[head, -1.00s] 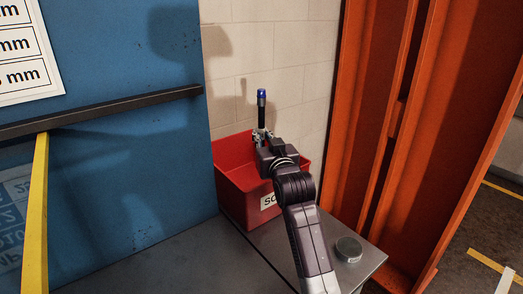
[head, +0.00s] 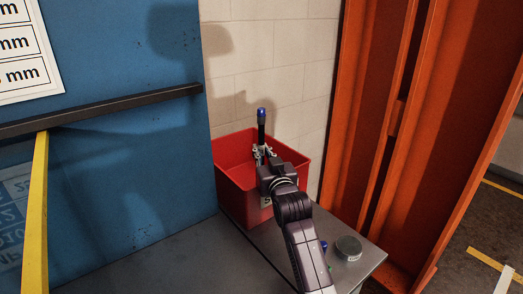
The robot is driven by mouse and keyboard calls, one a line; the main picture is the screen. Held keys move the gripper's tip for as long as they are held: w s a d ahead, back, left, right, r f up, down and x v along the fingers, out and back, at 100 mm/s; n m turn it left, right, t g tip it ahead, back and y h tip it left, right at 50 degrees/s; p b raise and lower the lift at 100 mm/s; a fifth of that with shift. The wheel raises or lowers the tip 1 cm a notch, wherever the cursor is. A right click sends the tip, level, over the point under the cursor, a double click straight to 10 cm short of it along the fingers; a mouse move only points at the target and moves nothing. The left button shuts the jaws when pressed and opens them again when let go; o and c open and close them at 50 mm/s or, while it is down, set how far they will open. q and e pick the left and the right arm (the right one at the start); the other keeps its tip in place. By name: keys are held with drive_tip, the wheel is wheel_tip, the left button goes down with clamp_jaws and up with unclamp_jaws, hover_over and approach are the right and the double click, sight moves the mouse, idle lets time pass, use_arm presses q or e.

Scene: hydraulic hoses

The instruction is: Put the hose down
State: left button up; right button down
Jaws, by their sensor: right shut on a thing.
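The hose (head: 261,130) is a short black piece with a blue end that points up. My right gripper (head: 263,153) is shut on it and holds it upright. In the head view the gripper and hose overlap the open red bin (head: 233,176); the lower part of the hose is hidden by the gripper. I cannot tell how deep the hose sits relative to the bin's rim. My left gripper is not in view.
The bin stands on a grey worktop (head: 170,255) against a pale block wall. A blue panel (head: 120,150) is on the left, an orange steel post (head: 370,130) on the right. A round grey knob (head: 348,248) and small blue and green spots lie beside my arm.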

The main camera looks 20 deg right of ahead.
drive_tip(key=shift+f, duration=0.1)
drive_tip(key=c, duration=2.3)
unclamp_jaws()
drive_tip(key=shift+f, duration=0.1)
drive_tip(key=o, duration=0.3)
drive_tip(key=shift+o, duration=0.2)
drive_tip(key=shift+s+r, duration=0.1)
drive_tip(key=shift+r, duration=0.6)
drive_tip(key=s+b, duration=0.1)
drive_tip(key=s, duration=1)
drive_tip(key=shift+s+a, duration=0.3)
drive_tip(key=shift+s, duration=0.1)
